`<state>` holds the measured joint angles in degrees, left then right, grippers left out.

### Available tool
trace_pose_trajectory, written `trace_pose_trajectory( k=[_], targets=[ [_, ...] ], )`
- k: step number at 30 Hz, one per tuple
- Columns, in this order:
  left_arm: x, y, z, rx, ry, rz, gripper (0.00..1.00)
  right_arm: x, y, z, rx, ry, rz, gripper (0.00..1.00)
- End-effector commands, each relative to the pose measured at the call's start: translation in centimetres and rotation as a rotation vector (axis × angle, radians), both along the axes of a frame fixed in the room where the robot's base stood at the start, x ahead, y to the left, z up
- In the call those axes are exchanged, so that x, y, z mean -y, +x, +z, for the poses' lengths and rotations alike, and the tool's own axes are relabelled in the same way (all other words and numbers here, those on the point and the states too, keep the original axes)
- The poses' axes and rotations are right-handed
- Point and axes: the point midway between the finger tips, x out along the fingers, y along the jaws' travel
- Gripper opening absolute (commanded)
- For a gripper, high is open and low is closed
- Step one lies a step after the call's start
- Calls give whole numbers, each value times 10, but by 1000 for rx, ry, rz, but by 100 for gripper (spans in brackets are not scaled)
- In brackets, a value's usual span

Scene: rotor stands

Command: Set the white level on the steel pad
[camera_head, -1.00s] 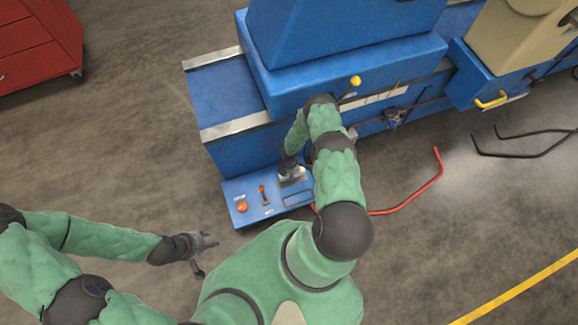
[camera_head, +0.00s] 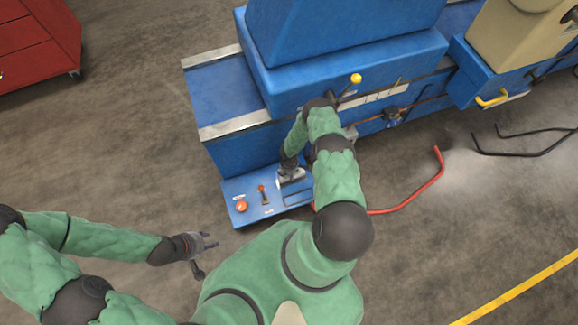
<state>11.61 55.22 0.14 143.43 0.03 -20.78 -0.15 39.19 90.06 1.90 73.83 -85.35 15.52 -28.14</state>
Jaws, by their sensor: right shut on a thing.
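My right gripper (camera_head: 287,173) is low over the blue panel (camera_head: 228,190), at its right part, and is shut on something. A pale piece, likely the white level (camera_head: 292,182), shows at its fingertips. It is small and partly covered by the gripper, so I cannot tell whether it touches the surface under it. The steel pad cannot be clearly made out; the gripper and forearm cover part of the panel. My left gripper (camera_head: 204,256) is open and empty above the floor, to the left of and below the panel.
A big blue machine (camera_head: 345,65) rises behind. A red bent bar (camera_head: 418,193) is to the right. Open floor lies left.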

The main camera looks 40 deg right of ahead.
Motion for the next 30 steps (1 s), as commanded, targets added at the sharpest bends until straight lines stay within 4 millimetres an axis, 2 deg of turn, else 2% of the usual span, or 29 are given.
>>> trace_pose_trajectory(
  k=[18,30],
  targets=[
    [0,0,0,0,0,0,40,0,0,0,0,0,0,7],
    [0,0,0,0,0,0,40,0,0,-9,0,0,0,7]
  ],
)
